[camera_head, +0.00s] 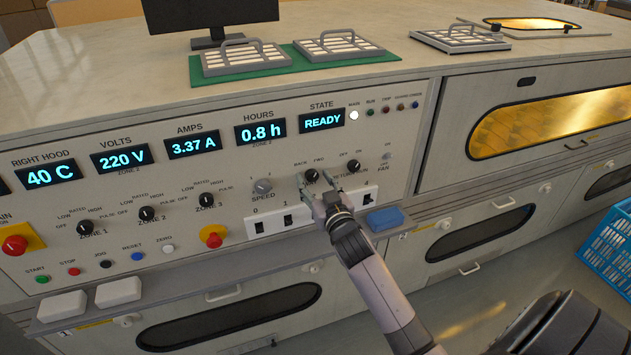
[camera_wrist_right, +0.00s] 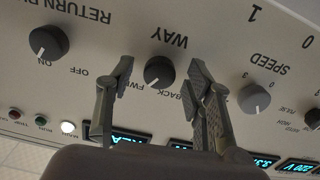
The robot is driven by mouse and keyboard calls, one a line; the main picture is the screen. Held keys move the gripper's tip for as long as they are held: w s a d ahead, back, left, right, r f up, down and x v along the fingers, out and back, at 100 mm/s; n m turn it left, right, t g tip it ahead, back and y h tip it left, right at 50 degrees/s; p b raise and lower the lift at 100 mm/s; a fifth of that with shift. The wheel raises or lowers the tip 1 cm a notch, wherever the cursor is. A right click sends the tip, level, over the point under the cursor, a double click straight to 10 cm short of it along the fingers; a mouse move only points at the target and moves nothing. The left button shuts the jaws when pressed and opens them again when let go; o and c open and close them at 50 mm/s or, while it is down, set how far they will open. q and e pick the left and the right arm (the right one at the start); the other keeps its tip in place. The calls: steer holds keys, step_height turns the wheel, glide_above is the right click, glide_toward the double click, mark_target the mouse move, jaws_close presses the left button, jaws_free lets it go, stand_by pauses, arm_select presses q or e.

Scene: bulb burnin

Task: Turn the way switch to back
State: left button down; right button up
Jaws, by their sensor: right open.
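The way switch (camera_wrist_right: 159,73) is a round black knob with BACK and FWD printed beside it. It also shows in the head view (camera_head: 311,176), high on the right part of the panel. Its pale mark seems to face FWD, but it is small. My right gripper (camera_wrist_right: 160,80) is open, with one finger on each side of the knob and gaps visible between. In the head view my right gripper (camera_head: 322,190) reaches up to the panel from the lower right. My left gripper is not in view.
The grey speed knob (camera_head: 262,186) is left of the way switch, and the black return pump knob (camera_head: 353,165) is right. A blue block (camera_head: 385,219) lies on the ledge. A blue crate (camera_head: 612,245) stands at far right.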

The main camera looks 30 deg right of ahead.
steer(key=shift+c, duration=0.4)
jaws_close()
